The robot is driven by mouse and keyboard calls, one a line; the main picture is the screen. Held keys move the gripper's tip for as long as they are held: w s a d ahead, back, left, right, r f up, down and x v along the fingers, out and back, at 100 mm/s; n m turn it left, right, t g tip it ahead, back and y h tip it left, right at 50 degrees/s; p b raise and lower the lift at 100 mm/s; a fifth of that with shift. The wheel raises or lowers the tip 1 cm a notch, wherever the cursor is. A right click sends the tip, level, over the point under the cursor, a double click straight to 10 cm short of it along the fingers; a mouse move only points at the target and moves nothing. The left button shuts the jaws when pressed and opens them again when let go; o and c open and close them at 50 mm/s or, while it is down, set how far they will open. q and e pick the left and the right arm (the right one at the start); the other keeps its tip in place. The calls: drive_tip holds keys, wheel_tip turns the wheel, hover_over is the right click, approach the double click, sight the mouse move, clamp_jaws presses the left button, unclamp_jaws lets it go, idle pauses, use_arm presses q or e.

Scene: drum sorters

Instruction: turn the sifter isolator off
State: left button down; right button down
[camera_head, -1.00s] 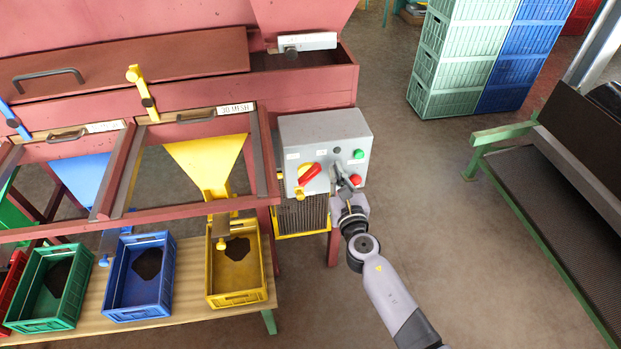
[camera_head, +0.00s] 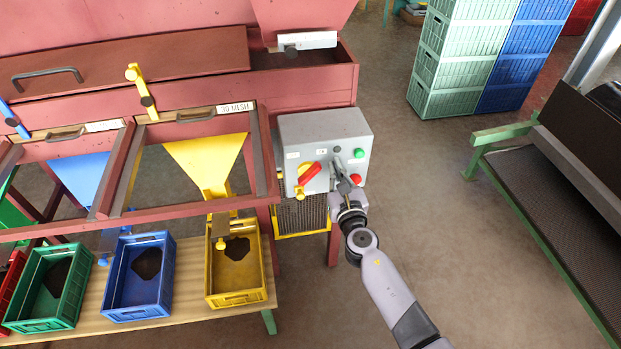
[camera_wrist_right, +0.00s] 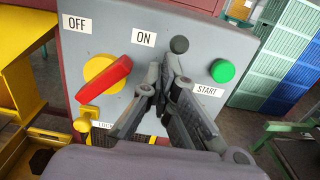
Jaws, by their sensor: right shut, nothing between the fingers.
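The isolator is a red handle (camera_head: 310,173) on a yellow disc, on the left of the grey control box (camera_head: 346,128). In the right wrist view the red handle (camera_wrist_right: 105,84) slants, its upper right end towards the ON label (camera_wrist_right: 143,38). The OFF label (camera_wrist_right: 76,24) is at the upper left. My right gripper (camera_head: 340,166) is shut and empty in front of the box, to the right of the handle and apart from it. It also shows in the right wrist view (camera_wrist_right: 165,75). My left gripper is not in view.
A green START button (camera_head: 359,154) and a red button (camera_head: 355,179) sit on the box's right side. A yellow padlock-like part hangs below the isolator.

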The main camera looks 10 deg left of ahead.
drive_tip(key=shift+b+x, duration=0.45)
drive_tip(key=shift+x, duration=0.7)
drive_tip(key=shift+s, duration=0.15)
drive_tip(key=shift+s+d+p, duration=0.25)
drive_tip(key=shift+s+p, duration=0.15)
drive_tip(key=shift+s, duration=0.25)
